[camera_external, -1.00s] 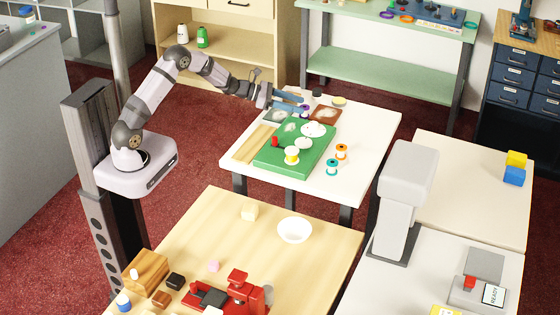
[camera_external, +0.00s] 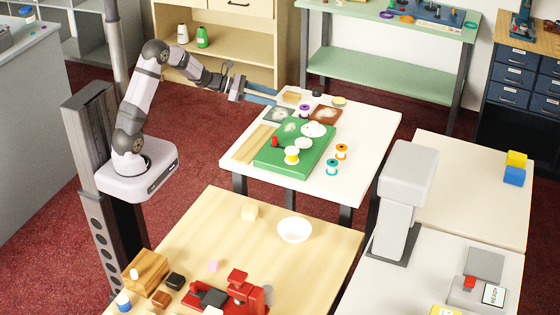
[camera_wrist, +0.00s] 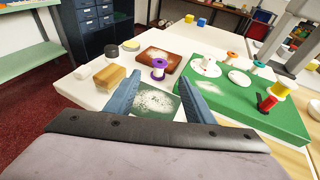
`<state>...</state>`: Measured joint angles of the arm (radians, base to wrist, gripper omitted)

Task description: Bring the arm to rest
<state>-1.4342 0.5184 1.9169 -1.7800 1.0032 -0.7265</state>
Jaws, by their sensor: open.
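My gripper (camera_external: 262,94) is open and empty, raised at the left back edge of the white table (camera_external: 365,122). In the wrist view its two blue fingers (camera_wrist: 158,94) are spread, with a dark green swatch (camera_wrist: 156,103) bearing a white patch visible between and beyond them. A wooden block (camera_wrist: 109,77) stands on the table to the left of the fingers, apart from them. It also shows in the external view (camera_external: 291,97) just beyond the fingertips.
A purple spool (camera_wrist: 159,69) and a brown swatch (camera_wrist: 160,54) lie near the green swatch. A green board (camera_external: 267,160) carries white discs, a yellow-and-white spool and a red piece. A black round thing (camera_external: 318,93) stands at the back. Open floor lies left of the table.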

